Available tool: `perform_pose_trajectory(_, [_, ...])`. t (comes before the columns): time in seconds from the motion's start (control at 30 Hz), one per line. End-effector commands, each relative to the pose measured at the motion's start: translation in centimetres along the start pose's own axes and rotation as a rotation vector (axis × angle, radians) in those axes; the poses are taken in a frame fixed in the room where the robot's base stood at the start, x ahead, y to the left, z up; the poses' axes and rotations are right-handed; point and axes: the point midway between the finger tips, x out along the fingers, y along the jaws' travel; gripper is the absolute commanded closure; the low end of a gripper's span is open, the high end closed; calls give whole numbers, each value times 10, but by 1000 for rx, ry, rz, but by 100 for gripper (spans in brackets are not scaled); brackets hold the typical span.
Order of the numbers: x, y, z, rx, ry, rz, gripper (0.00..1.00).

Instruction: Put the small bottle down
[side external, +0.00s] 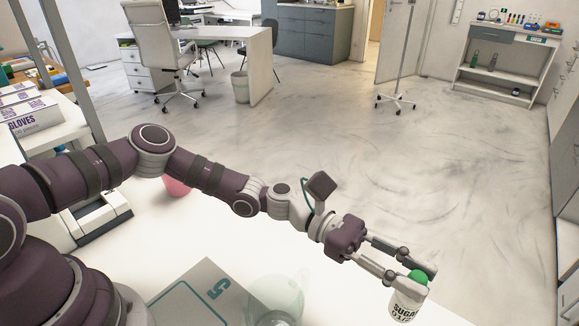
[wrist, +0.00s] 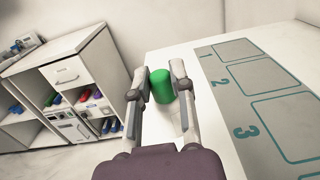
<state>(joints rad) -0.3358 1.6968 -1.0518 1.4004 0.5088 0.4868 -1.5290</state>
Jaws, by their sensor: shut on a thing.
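The small bottle (side external: 404,307) is white with dark lettering that reads "SUGAR" and a green cap. It is at the lower right in the side external view, roughly upright. My gripper (side external: 425,276) is shut on it near the cap, one finger on each side. In the wrist view the green cap (wrist: 162,86) sits between the fingertips of my gripper (wrist: 160,78), and most of the body is hidden. I cannot tell whether the bottle's base touches the white table (wrist: 207,134).
A grey mat (wrist: 243,50) with numbered outlined areas lies on the table; it also shows in the side external view (side external: 190,300).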

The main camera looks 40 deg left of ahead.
Motion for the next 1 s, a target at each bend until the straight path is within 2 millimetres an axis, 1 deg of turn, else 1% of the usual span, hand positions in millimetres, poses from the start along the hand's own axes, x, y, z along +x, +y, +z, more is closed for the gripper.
perform_pose_trajectory(0.03, [0, 0, -12, -6, -1, 3, 100])
perform_pose_trajectory(0.17, [0, 0, -32, -3, -1, 2, 100])
perform_pose_trajectory(0.23, [0, -1, -48, -4, 1, 1, 100])
perform_pose_trajectory(0.33, [0, 0, -62, -1, -1, 2, 100])
perform_pose_trajectory(0.43, [0, 0, -68, 0, 0, 0, 100])
perform_pose_trajectory(0.73, [0, 0, -70, 1, -1, 0, 100])
perform_pose_trajectory(0.77, [0, 0, -70, 1, -1, -1, 77])
perform_pose_trajectory(0.93, [0, 0, -70, 1, -1, 0, 55])
perform_pose_trajectory(1.0, [0, 0, -70, 1, -1, 0, 53])
